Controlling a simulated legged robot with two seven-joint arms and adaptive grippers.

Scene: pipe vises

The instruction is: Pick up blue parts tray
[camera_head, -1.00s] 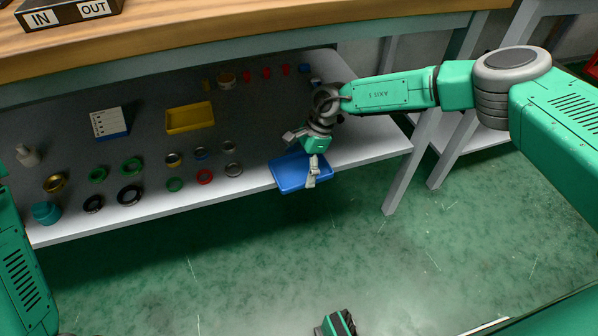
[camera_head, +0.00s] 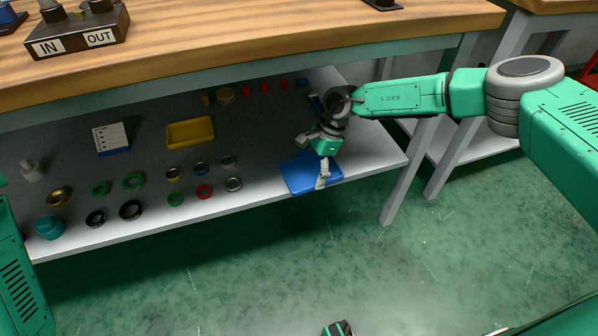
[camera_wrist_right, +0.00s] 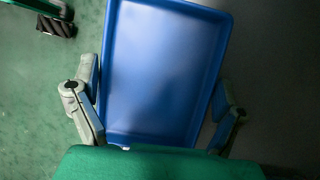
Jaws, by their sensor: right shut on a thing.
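The blue parts tray (camera_head: 300,178) is at the front edge of the grey shelf under the workbench, right of the ring rows. My right gripper (camera_head: 313,162) is shut on it, with one finger at its front side and the other toward the back. In the right wrist view the empty tray (camera_wrist_right: 165,70) lies between the two fingers (camera_wrist_right: 160,108), its near end partly hidden by the green gripper body. I cannot tell whether the tray touches the shelf. My left gripper is out of view; only part of that arm shows at the left edge.
The shelf (camera_head: 255,135) holds a yellow tray (camera_head: 190,132), several coloured rings, a white-and-blue box (camera_head: 111,138) and small red parts. The wooden bench top (camera_head: 270,25) is above. A shelf leg (camera_head: 408,170) stands right of the tray. Green floor is open in front.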

